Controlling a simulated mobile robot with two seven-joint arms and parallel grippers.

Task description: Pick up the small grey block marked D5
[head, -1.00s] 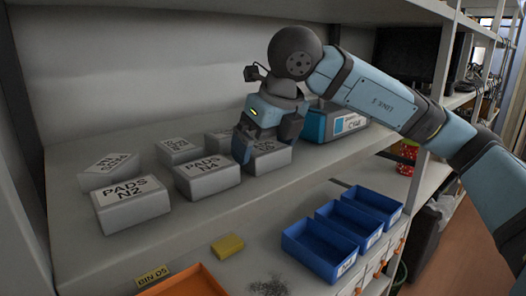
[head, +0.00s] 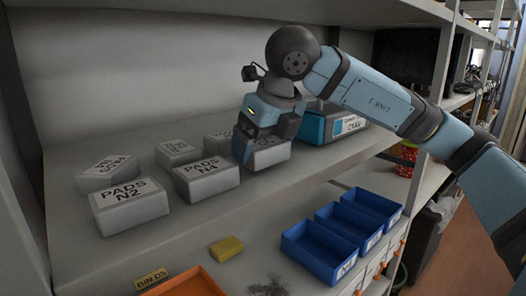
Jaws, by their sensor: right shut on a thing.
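A small grey block (head: 272,153) with a white label on top is in my right gripper (head: 258,143). The gripper covers much of the label, so I cannot read its mark fully. My right gripper is shut on this block from above, over the back shelf. I cannot tell whether the block's underside touches the shelf. My left gripper is not in view.
Several grey blocks stand to the left, among them PADS N4 (head: 208,183) and PADS N2 (head: 131,208). A blue and dark box (head: 316,128) stands close on the right. Blue bins (head: 312,268), a yellow block (head: 226,249) and an orange tray (head: 205,282) are in front.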

